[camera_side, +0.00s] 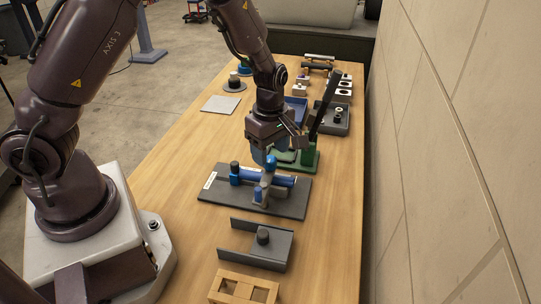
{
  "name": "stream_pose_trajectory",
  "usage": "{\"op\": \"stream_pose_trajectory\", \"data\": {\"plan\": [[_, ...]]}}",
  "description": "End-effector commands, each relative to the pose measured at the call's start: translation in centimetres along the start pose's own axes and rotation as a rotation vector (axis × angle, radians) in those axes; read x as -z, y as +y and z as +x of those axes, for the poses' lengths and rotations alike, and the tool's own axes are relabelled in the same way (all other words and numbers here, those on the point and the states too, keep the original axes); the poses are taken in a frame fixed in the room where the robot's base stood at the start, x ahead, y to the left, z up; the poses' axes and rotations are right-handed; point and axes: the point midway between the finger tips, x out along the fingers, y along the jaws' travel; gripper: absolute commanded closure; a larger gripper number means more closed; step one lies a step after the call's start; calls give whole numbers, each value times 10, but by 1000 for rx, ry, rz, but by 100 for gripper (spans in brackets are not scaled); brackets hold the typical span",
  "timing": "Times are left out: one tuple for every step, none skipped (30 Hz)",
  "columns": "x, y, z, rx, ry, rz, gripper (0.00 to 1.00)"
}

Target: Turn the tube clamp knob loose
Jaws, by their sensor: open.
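The tube chassis is a dark grey plate (290,206) with a blue tube (285,180) lying across it. A blue clamp with a dark round top (235,170) stands at the tube's left end. A second blue clamp part (267,175) stands near the middle, and a short grey-blue post (258,196) is at the plate's front. My gripper (268,158) is open and points down just above the middle clamp part. At this size I cannot tell which piece is the knob, or whether the fingers touch or straddle anything.
A grey channel bracket with a dark knob (263,236) and a wooden frame (243,287) are in front. A green fixture (310,155) and a tall dark lever (325,103) stand close behind my gripper. A wall (455,130) borders the table's right side. The table's left front is clear.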

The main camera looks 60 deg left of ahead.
Motion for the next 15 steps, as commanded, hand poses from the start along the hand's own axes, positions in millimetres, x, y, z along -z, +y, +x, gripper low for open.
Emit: {"op": "stream_pose_trajectory", "data": {"plan": [[-1, 1, -12, -6, -2, 4, 43], [-1, 1, -19, -6, -3, 3, 43], [-1, 1, -28, -7, -3, 3, 43], [-1, 1, -35, -6, -3, 3, 43], [-2, 1, -42, -7, -4, 3, 43], [-1, 1, -51, -7, -3, 3, 43], [-1, 1, -58, -6, -4, 3, 43], [-1, 1, -64, -6, -3, 3, 43], [-1, 1, -72, -6, -3, 2, 43], [-1, 1, -77, -5, -3, 2, 43], [-1, 0, -82, -5, -3, 2, 43], [-1, 0, -88, -4, -2, 3, 43], [-1, 1, -92, -4, -3, 2, 43], [-1, 1, -95, -5, -3, 1, 43], [-1, 1, -99, -3, -2, 0, 43]]}}
